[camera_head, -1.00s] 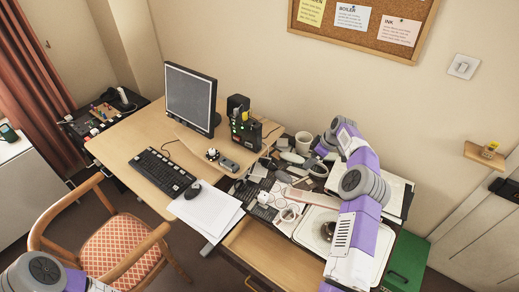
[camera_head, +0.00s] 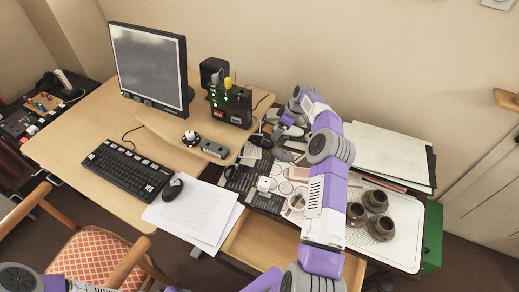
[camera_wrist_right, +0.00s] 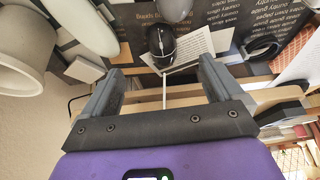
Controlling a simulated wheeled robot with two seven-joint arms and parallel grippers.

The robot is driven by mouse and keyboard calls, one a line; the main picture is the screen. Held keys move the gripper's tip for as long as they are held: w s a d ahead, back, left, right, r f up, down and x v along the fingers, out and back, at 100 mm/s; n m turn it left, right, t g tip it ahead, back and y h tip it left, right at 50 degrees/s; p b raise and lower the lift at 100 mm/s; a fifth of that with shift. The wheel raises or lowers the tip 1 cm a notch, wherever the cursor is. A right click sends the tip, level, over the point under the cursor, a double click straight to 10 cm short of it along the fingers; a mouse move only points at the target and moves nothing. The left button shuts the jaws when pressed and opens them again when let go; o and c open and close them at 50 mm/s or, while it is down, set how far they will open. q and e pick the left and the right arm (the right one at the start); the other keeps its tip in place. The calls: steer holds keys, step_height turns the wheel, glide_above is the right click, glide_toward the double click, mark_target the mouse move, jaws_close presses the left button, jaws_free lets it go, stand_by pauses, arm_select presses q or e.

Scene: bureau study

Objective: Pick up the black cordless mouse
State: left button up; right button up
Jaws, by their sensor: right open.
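In the right wrist view a black mouse (camera_wrist_right: 161,42) with a scroll wheel lies beside a white printed card, ahead of my right gripper (camera_wrist_right: 155,76). The gripper is open and empty; the mouse is beyond the fingertips, roughly between their lines, and untouched. In the head view my right arm reaches over the cluttered part of the desk, and its gripper is hard to make out there. Another dark mouse (camera_head: 172,188) lies on white paper (camera_head: 200,215) by the keyboard (camera_head: 127,171). My left gripper is out of view.
Around the black mouse are a grey rounded object (camera_wrist_right: 172,8), a pale cup-like object (camera_wrist_right: 25,55) and small blocks. A monitor (camera_head: 150,70), a black box with lights (camera_head: 230,105) and a tray (camera_head: 405,245) with brown cups (camera_head: 380,228) flank the clutter. An open drawer (camera_head: 265,245) is in front.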

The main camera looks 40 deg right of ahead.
mark_target(269, 142)
step_height(269, 142, down, 4)
steer(key=shift+r+b, duration=0.2)
steer(key=shift+b, duration=0.95)
steer(key=x, duration=0.2)
steer(key=b+x, duration=0.1)
steer(key=x, duration=0.2)
steer(key=w+b+x, duration=0.1)
steer(key=x, duration=0.1)
steer(key=shift+a, duration=0.4)
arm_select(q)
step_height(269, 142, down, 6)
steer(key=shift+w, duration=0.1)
arm_select(e)
steer(key=shift+r, duration=0.1)
steer(key=shift+c, duration=0.2)
steer(key=c, duration=1.1)
steer(key=shift+c, duration=0.2)
